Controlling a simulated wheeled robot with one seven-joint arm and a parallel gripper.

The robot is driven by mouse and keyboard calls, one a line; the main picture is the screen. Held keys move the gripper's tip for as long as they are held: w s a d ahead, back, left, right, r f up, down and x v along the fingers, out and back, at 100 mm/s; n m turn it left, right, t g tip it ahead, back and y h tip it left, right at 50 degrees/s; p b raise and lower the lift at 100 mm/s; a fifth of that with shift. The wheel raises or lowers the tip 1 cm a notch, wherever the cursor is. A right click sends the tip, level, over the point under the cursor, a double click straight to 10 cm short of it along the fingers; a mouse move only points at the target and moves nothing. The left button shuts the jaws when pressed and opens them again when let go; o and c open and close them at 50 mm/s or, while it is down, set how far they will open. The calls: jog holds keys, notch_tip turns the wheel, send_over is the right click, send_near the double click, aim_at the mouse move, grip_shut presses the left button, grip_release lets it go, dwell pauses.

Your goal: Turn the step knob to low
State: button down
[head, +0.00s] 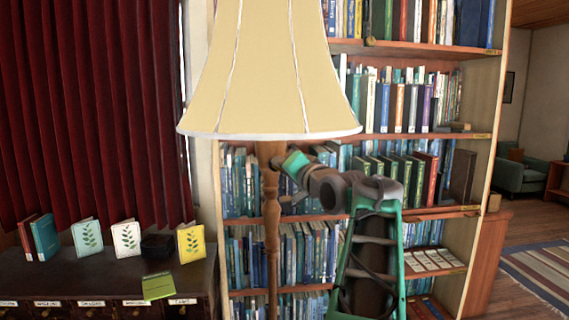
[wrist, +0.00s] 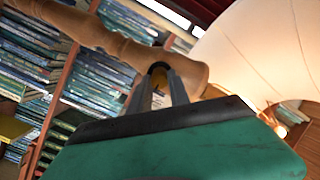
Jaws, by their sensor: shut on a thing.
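A floor lamp has a cream shade (head: 270,75) and a turned wooden post (head: 271,230). In the wrist view the post (wrist: 110,40) runs slantwise across the top, with the shade (wrist: 265,50) at the right. My gripper (head: 279,157) is at the upper post, just below the shade. In the wrist view its dark fingers (wrist: 160,78) close at the post, with a small yellowish piece (wrist: 160,93) visible between them. The gripper is shut on the step knob, which is mostly hidden by the fingers. Its setting cannot be read. A warm glow shows under the shade.
A tall bookcase (head: 487,160) full of books stands behind the lamp and my arm. A dark cabinet (head: 75,275) with upright cards stands at the left, before a red curtain (head: 90,110). Open floor (head: 500,285) and a striped rug (head: 540,265) lie at the right.

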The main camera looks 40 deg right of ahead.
jog(key=shift+m, duration=0.3)
jog(key=c, duration=1.2)
grip_release()
jog(key=shift+c, duration=0.2)
jog(key=shift+s, duration=0.1)
jog(key=b+v, duration=0.1)
jog(key=v, duration=0.6)
jog(key=shift+s, duration=0.3)
